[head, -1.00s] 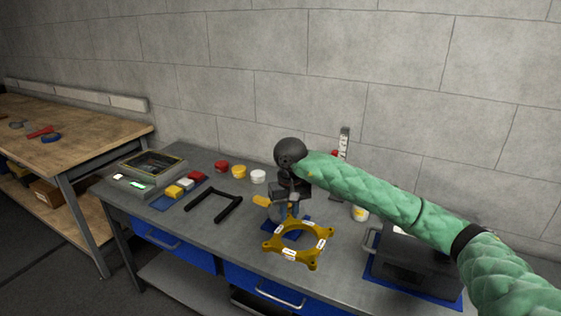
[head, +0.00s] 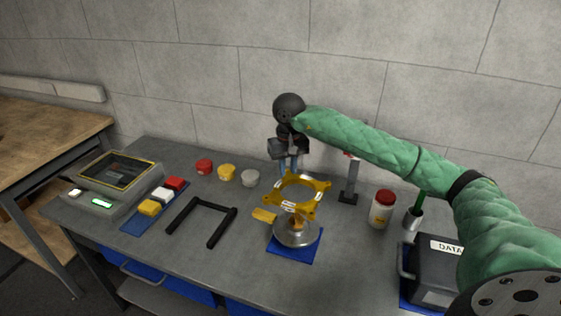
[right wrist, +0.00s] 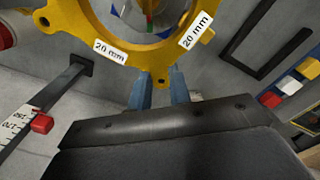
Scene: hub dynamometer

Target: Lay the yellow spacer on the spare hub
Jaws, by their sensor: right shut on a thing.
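The yellow spacer (head: 322,201) is a four-lobed ring with white labels; those in the right wrist view (right wrist: 88,32) read "20 mm". My right gripper (head: 291,170) is shut on one lobe at the ring's far side, and its blue fingers (right wrist: 159,92) show in the right wrist view. The spare hub (head: 296,238), a silver round part, stands on a blue mat (head: 302,254) below the spacer. The ring appears raised above the hub, roughly level; I cannot tell how large the gap is. Part of the hub shows through the ring. My left gripper is out of view.
A yellow tag (head: 264,215) is at the hub's left. A black U-shaped frame (head: 185,224) lies further left. Red, yellow and grey caps (head: 227,172) are behind. A red-lidded jar (head: 381,209), a scale post (head: 350,182) and a dark DATA box (head: 433,272) stand right.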

